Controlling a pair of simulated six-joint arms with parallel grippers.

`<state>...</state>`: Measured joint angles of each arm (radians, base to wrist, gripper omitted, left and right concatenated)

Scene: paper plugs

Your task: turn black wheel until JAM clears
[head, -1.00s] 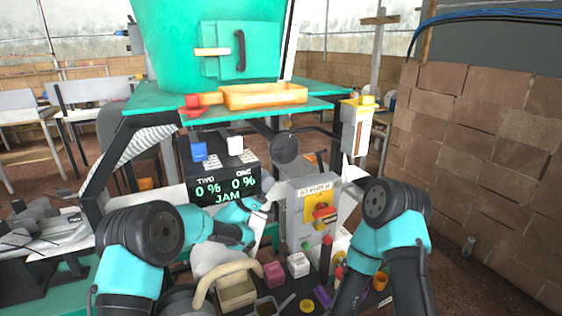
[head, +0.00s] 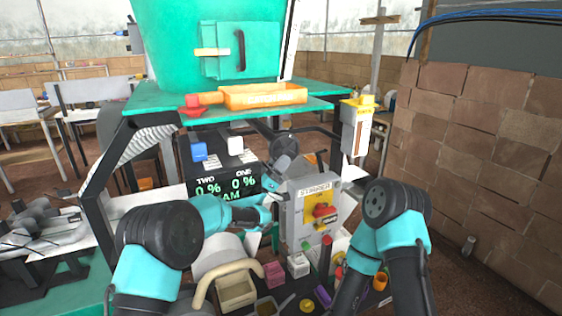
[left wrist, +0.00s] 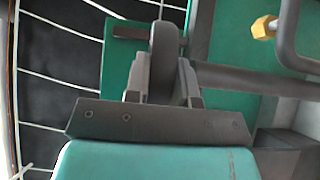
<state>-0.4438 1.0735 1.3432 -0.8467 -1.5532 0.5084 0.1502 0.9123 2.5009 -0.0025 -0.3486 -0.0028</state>
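The black wheel (head: 284,146) is under the green machine, right of the black display (head: 222,180). The display reads TWO 0 % and ONE 0 %, with JAM below, its first letter covered by my left arm. My left gripper (head: 282,166) is up at the wheel's lower front. In the left wrist view, the wheel's dark rim (left wrist: 165,50) stands edge-on between the two fingers. The fingers lie close on both sides of it; whether they press on it I cannot tell. My right arm is bent down at the right, and its gripper is out of view.
A grey STIRRER box (head: 310,215) with a red knob stands just right of my left forearm. A blue cube (head: 199,151) and a white cube (head: 235,144) sit on top of the display. Small blocks, cups and a beige-handled container (head: 236,291) crowd the front.

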